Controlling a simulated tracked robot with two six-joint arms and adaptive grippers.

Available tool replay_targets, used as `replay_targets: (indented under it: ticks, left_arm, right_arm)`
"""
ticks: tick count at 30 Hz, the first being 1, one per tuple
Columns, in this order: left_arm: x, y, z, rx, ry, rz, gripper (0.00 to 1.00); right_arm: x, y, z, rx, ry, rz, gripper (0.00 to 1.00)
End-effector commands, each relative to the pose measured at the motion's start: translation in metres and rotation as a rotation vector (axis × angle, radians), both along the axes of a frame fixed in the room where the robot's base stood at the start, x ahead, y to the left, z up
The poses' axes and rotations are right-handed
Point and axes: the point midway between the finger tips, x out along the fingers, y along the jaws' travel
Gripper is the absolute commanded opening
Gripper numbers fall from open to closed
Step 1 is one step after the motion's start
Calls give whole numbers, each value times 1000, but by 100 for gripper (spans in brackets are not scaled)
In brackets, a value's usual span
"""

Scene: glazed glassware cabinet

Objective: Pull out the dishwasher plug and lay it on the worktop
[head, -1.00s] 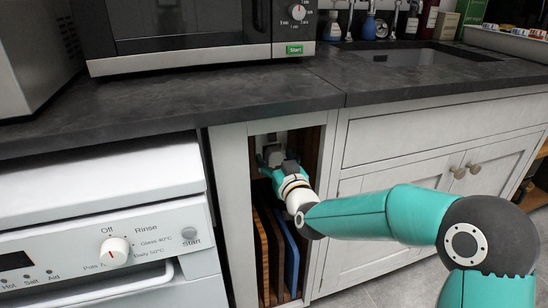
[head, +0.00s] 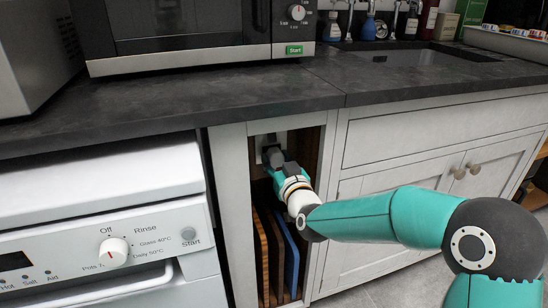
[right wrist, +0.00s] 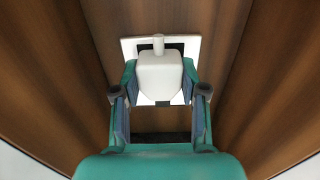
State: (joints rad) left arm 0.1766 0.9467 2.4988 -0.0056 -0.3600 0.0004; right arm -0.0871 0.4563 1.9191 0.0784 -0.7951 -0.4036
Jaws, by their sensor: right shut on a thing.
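The white dishwasher plug (right wrist: 160,74) is at a wall socket plate (right wrist: 131,47) in the right wrist view, at the back of a narrow open cabinet bay. My right gripper (right wrist: 160,88) is shut on the plug, with one finger on each side of it. In the head view my right gripper (head: 273,156) reaches into the bay and largely hides the plug. I cannot see any gap between plug and plate. The dark worktop (head: 190,102) runs above the bay. My left gripper is not in view.
Wooden side walls (right wrist: 60,80) close in on both sides of the gripper. Upright boards (head: 291,262) stand below it. The white dishwasher (head: 100,190) is at left. A microwave (head: 185,38) stands on the worktop, whose front strip is clear. A sink (head: 425,56) is at right.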

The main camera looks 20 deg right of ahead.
Motion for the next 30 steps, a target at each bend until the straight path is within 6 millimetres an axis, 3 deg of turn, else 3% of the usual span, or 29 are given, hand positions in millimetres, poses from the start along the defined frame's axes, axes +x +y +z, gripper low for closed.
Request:
replay_targets:
  ticks: [30]
  left_arm:
    - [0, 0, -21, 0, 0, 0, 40]
  right_arm:
    - [-41, -1, 0, 0, -1, 1, 0]
